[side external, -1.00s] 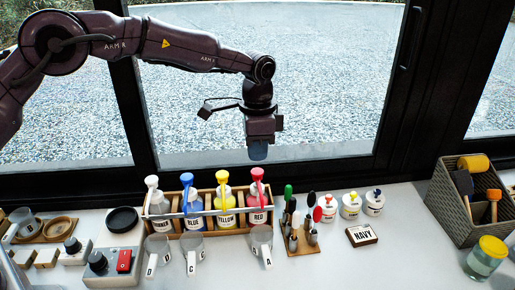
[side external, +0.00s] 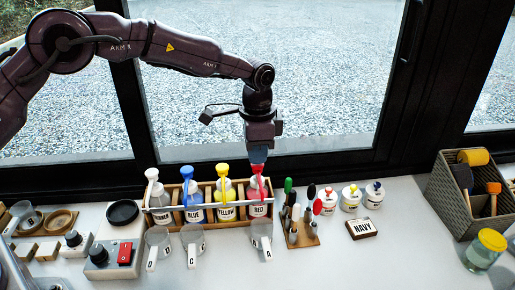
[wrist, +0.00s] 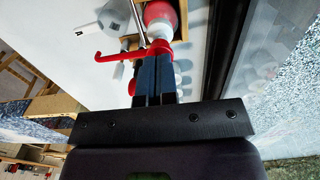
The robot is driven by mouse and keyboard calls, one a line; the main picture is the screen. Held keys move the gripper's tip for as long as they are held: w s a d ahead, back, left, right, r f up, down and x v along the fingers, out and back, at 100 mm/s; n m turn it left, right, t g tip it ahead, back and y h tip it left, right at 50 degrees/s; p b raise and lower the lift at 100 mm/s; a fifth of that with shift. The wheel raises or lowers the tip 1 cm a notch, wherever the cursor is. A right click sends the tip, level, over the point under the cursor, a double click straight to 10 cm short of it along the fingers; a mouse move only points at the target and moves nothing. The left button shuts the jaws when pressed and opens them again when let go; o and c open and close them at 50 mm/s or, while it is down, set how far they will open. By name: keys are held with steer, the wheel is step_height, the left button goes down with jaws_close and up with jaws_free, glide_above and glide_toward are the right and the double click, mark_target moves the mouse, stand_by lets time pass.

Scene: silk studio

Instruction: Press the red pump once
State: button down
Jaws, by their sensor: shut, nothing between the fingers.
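The red pump (side external: 257,169) tops the bottle labelled RED (side external: 258,208), at the right end of a wooden rack. My gripper (side external: 258,159) is shut and empty, pointing straight down right at the pump head. In the wrist view my two fingers (wrist: 153,62) lie side by side over the red pump head, with its red spout (wrist: 108,57) reaching out to the left. The fingertips look touching or very close to the head; I cannot tell which, nor whether the head is pushed down.
White, blue (side external: 187,173) and yellow (side external: 222,170) pumps stand left in the rack (side external: 174,222). Cup A (side external: 262,234) stands in front of the red bottle. A brush holder (side external: 301,238) is close on the right. The black window frame is behind.

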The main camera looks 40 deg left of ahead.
steer(key=shift+f, duration=0.95)
steer(key=shift+r, duration=1.05)
steer(key=shift+r, duration=1.5)
